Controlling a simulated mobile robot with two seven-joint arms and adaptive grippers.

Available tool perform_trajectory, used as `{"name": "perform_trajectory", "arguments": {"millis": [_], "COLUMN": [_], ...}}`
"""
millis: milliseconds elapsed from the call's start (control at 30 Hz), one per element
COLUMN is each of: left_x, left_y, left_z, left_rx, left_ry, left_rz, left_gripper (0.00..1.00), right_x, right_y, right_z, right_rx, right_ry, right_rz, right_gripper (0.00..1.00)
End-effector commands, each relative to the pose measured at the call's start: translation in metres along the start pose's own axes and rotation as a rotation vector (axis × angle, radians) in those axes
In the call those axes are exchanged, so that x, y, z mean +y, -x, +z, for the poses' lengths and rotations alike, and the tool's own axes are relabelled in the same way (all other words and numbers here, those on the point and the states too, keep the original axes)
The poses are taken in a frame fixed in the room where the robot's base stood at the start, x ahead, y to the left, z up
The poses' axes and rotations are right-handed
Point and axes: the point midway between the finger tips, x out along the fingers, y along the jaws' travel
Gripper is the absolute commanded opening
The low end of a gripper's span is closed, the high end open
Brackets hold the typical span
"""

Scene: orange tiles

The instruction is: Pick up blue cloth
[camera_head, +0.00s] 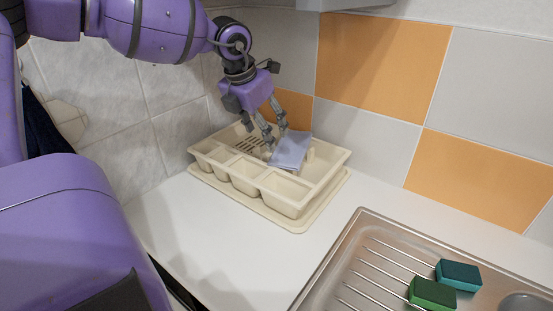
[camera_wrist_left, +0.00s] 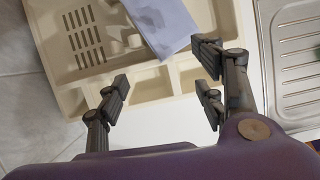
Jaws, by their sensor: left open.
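The blue cloth (camera_head: 290,150) is a pale blue folded piece in the cream dish rack (camera_head: 272,207), lying tilted in its back part. My left gripper (camera_head: 274,143) is above the rack, its fingers pointing down right at the cloth's left side. In the left wrist view the cloth (camera_wrist_left: 162,24) is at the top centre, ahead of the spread fingers of my left gripper (camera_wrist_left: 162,92). The fingers are open with nothing between them. I cannot tell from the head view whether a fingertip touches the cloth. My right gripper is not in view.
The rack has several front compartments and stands in the corner against tiled walls. White counter (camera_head: 240,262) lies clear between rack and drainer.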

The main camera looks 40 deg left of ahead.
Motion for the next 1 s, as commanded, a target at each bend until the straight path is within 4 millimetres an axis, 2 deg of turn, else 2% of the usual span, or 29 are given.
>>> {"name": "perform_trajectory", "arguments": {"millis": [33, 133, 367, 500, 700, 1000], "left_x": [0.0, 0.0, 0.0, 0.0, 0.0, 0.0], "left_y": [-0.01, -0.023, -0.059, -0.078, -0.09, -0.088], "left_z": [-0.002, -0.002, -0.004, -0.003, -0.001, 0.0], "left_rx": [0.005, 0.007, 0.009, 0.007, 0.002, 0.0], "left_ry": [0.0, 0.001, 0.001, 0.001, 0.001, 0.0], "left_rz": [0.0, 0.0, 0.0, -0.001, -0.001, 0.0], "left_gripper": [0.62, 0.62, 0.62, 0.62, 0.62, 0.62], "right_x": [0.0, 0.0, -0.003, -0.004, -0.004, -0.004], "right_y": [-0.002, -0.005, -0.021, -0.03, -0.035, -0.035], "right_z": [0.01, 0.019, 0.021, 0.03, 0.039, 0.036], "right_rx": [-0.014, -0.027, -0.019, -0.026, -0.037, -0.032], "right_ry": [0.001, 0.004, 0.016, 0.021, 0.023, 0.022], "right_rz": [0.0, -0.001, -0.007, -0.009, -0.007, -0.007], "right_gripper": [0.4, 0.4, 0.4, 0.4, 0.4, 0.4]}}
